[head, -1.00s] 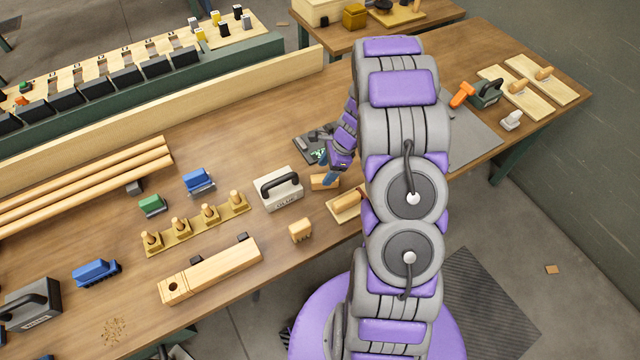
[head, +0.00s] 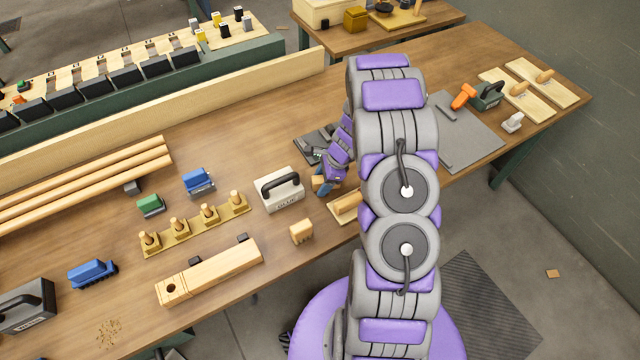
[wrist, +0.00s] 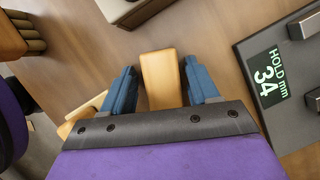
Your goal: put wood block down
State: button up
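The wood block (wrist: 161,78) is a plain light wooden piece between the two blue fingers of my gripper (wrist: 160,85) in the wrist view. Narrow gaps show on both sides of it, so the fingers look open around it. In the head view my gripper (head: 328,185) is low over the table near its front edge. The block (head: 318,184) shows there as a small patch, partly hidden by the fingers. Its contact with the tabletop cannot be made out.
A dark gauge (wrist: 268,75) reading "HOLD mm 34" lies to the right in the wrist view.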

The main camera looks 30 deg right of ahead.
jog(key=d, duration=0.3)
jog(key=shift+f, duration=0.2)
jog(key=c, duration=0.3)
jog(key=shift+c, duration=0.8)
jog(key=shift+s+a, duration=0.15)
jog(key=shift+a, duration=0.8)
jog(key=c, duration=0.5)
jog(key=shift+a+r, duration=0.1)
jog(key=shift+a, duration=0.3)
jog(key=shift+c, duration=0.3)
